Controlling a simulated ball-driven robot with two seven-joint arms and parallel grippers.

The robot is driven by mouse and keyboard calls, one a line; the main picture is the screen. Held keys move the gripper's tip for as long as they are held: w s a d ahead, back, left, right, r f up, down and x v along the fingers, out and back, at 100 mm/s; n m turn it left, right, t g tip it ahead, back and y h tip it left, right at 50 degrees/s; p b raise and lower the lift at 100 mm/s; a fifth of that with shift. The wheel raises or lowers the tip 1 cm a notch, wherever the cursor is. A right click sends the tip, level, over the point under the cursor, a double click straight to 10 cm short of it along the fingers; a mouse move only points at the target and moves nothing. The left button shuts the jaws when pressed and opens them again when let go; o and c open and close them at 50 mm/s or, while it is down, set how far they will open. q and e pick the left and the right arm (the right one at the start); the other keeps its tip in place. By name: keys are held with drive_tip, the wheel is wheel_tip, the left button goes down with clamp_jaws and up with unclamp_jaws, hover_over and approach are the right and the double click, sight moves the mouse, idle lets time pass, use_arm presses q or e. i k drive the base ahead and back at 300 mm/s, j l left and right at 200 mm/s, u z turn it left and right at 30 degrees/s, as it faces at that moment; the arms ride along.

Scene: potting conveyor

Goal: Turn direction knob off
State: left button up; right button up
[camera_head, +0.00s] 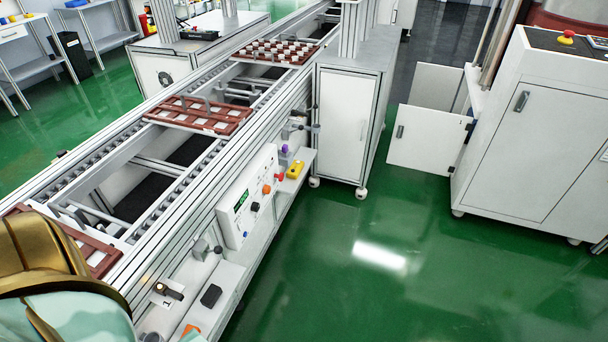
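The white control panel (234,222) is on the front side of the conveyor (170,190), near the middle of the view. It has a small green display (241,201), a black knob (255,207), an orange knob (267,189) and a red knob (279,177). The labels are too small to read, so I cannot tell which is the direction knob or how it is set. A gold and mint part of my arm fills the lower left corner, left of the panel and apart from it. Neither gripper shows.
A yellow box (295,170) and a dark box (211,296) are on the ledge along the conveyor. Brown trays (200,115) lie on the conveyor. A white cabinet (343,125) stands beyond the panel. The green floor (400,270) to the right is clear.

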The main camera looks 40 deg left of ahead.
sight(256, 206)
drive_tip(key=i+l+u, duration=0.1)
drive_tip(key=i+u, duration=0.15)
drive_tip(key=i, duration=0.25)
drive_tip(key=i+l+u, duration=0.25)
drive_tip(key=i, duration=0.3)
drive_tip(key=i+u, duration=0.2)
drive_tip(key=u, duration=0.2)
drive_tip(key=i+l+u, duration=0.15)
drive_tip(key=u, duration=0.2)
drive_tip(key=i+l+u, duration=0.15)
drive_tip(key=u, duration=0.25)
drive_tip(key=i+l+u, duration=0.1)
drive_tip(key=l+u, duration=0.3)
drive_tip(key=i+l+u, duration=0.15)
drive_tip(key=l+u, duration=0.8)
drive_tip(key=i+l, duration=0.05)
drive_tip(key=l, duration=0.05)
